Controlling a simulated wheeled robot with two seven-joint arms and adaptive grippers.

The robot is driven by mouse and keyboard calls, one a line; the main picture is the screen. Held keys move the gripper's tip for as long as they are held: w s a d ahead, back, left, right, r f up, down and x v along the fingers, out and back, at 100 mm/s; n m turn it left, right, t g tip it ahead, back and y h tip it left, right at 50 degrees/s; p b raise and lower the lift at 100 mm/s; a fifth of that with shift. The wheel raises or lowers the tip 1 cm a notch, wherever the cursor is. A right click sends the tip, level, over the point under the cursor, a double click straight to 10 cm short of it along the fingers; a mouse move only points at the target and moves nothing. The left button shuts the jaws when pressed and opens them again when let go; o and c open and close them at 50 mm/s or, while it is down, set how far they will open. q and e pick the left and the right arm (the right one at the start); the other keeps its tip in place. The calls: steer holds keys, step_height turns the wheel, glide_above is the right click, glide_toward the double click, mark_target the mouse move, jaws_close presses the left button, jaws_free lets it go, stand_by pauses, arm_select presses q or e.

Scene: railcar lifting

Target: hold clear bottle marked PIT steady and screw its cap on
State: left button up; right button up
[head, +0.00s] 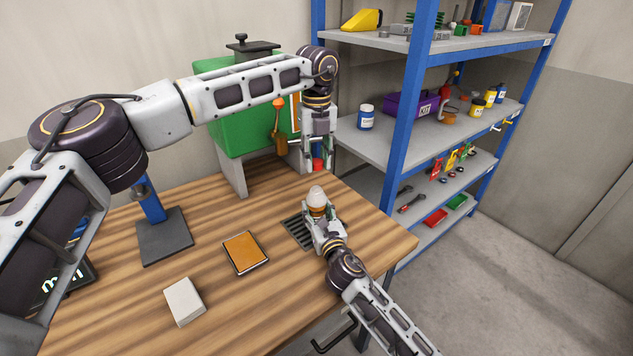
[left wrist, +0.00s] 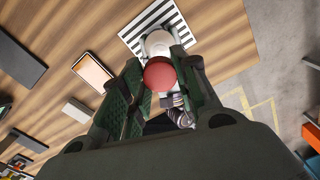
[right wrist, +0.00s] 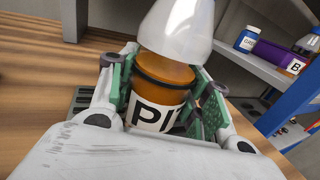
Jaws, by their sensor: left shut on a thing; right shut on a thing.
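The clear bottle marked PIT (head: 317,196) stands on the table with orange contents and a pale, rounded upper part. In the right wrist view its "PI" lettering (right wrist: 155,113) shows; the rest of the label is hidden. My right gripper (head: 320,217) is shut around the bottle's body, its green pads on either side. My left gripper (head: 317,168) points down above the bottle, shut on a red cap (left wrist: 160,74). In the head view the cap is apart from the bottle top, with a gap between. The bottle top (left wrist: 158,43) shows past the cap in the left wrist view.
A slotted grate (head: 299,232) lies by the bottle. An orange-faced flat thing (head: 245,252) and a white block (head: 184,301) lie on the table. A green machine (head: 225,118) stands behind. A blue-framed shelf (head: 398,150) is at the right.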

mark_target(316, 185)
arm_select(q)
steer(key=shift+f, duration=2)
steer(key=shift+f, duration=0.9)
steer(key=shift+f, duration=0.55)
